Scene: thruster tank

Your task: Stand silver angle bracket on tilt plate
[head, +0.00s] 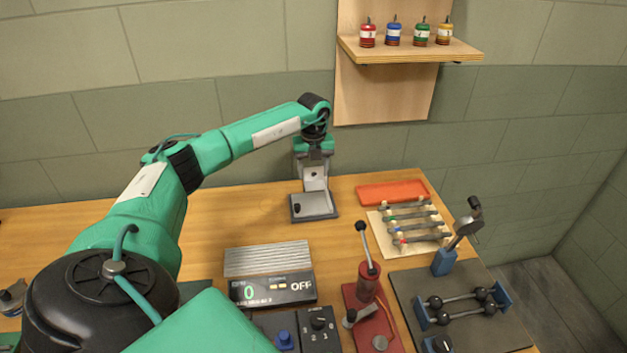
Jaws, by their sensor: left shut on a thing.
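My left gripper (315,163) points down at the back of the table, shut on the silver angle bracket (315,181). The bracket's upright grey face shows below the fingers, with a small lighter spot on it. The tilt plate (326,213) is a small grey plate with a dark edge directly below. The bracket looks upright over the plate's back part; whether its foot touches the plate I cannot tell. A small dark knob (297,208) shows at the plate's front left. The gripper hides the bracket's top. My right gripper is not in view.
A red tray (392,193) and a rack of rods (411,228) lie right of the plate. A red lever stand (367,284), a display box (272,289) and a dark mat (402,288) are nearer. A shelf (410,48) hangs behind. Wood left of the plate is clear.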

